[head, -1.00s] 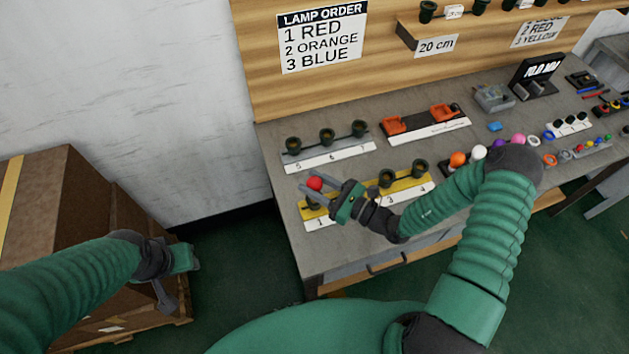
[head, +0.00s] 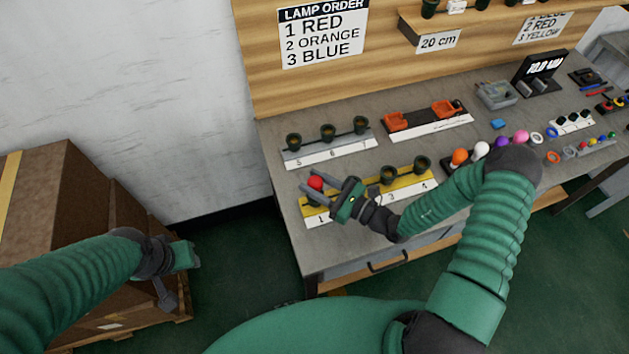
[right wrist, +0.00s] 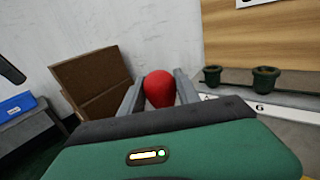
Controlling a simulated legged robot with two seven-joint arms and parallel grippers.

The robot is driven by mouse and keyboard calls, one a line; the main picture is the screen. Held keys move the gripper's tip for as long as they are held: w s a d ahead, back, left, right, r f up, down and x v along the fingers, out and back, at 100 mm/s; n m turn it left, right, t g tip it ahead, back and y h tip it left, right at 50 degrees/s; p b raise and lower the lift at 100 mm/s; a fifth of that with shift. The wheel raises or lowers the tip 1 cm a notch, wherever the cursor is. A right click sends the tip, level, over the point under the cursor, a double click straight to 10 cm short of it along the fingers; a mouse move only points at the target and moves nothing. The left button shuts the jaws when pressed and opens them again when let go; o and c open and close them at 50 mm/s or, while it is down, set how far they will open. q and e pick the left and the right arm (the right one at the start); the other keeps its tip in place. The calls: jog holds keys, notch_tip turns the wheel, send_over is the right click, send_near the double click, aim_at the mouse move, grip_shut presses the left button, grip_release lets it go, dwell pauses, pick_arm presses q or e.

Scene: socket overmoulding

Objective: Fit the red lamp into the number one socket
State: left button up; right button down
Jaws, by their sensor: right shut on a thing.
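The red lamp (head: 315,183) is between the fingers of my right gripper (head: 318,188), which is shut on it. In the right wrist view the red lamp (right wrist: 160,89) shows between the two grey fingers. In the head view it is over the number one end of the yellow socket strip (head: 409,183). The number one socket is mostly hidden under the lamp and fingers, so I cannot tell whether the lamp touches it. My left gripper (head: 182,272) is at the lower left by the cardboard boxes, away from the bench; its jaw state is unclear.
A grey strip with sockets 5 to 7 (head: 330,152) stands behind the yellow one. Orange (head: 459,157), white (head: 481,149) and other lamps stand to the right, near my right forearm. A lamp order sign (head: 322,33) hangs on the back board. Cardboard boxes (head: 75,210) stand at left.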

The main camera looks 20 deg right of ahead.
jog(key=shift+f, duration=0.25)
jog(key=c, duration=0.8)
grip_release()
jog(key=b+v, duration=0.1)
jog(key=v, duration=1.6)
jog(key=shift+w+d+f, duration=0.1)
